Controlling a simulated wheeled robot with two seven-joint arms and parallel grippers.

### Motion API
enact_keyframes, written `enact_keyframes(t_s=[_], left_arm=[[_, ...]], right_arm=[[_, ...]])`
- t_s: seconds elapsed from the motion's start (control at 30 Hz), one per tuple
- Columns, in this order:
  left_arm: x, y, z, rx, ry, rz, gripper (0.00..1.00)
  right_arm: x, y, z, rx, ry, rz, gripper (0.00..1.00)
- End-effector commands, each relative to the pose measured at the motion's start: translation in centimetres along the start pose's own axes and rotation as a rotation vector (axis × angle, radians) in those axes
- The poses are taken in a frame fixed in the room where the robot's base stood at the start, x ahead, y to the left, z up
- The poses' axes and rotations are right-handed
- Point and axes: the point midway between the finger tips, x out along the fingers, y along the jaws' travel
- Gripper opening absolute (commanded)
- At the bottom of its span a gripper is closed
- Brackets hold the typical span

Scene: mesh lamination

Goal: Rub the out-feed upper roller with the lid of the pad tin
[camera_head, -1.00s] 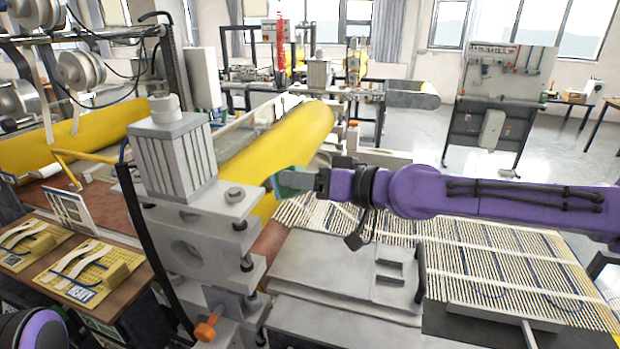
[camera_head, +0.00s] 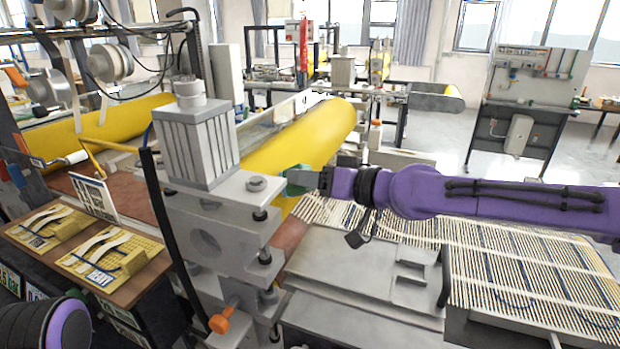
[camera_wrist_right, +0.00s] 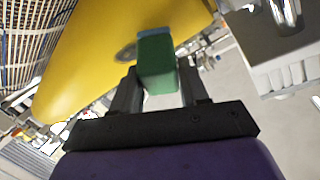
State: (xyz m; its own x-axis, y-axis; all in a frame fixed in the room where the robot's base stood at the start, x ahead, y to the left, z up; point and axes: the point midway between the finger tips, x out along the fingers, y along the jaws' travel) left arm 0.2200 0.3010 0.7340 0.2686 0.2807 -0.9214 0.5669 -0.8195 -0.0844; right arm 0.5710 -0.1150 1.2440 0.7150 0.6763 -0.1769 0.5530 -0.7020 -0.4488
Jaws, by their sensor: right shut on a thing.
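The yellow upper roller (camera_head: 305,138) runs back from behind the grey bearing block, and its yellow surface fills the upper left of the right wrist view (camera_wrist_right: 90,60). My right gripper (camera_head: 322,181) is shut on a green piece (camera_head: 299,178), apparently the lid of the pad tin. In the right wrist view the green piece (camera_wrist_right: 156,62) stands up between the fingers, in front of the roller. It is at the roller's right side in the head view. I cannot tell whether it touches. My left gripper is not in view; only part of my left arm shows at lower left.
The grey bearing block and ribbed cylinder (camera_head: 196,145) stand close left of the gripper. Below the arm are a grey plate (camera_head: 350,265) and a slatted bed (camera_head: 510,265). An orange knob (camera_head: 219,323) sticks out low in front.

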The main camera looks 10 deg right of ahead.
Motion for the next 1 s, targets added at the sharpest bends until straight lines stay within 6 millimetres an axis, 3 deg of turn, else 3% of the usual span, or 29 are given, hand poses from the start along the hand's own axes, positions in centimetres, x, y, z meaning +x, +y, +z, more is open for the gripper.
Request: enact_keyframes(t_s=[0.87, 1.0], left_arm=[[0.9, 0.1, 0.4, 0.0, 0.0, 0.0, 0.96], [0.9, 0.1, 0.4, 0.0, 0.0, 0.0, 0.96]], right_arm=[[1.6, 0.0, 0.7, 0.0, 0.0, 0.0, 0.03], [1.7, 0.7, 0.3, 0.003, 0.002, 0.001, 0.03]])
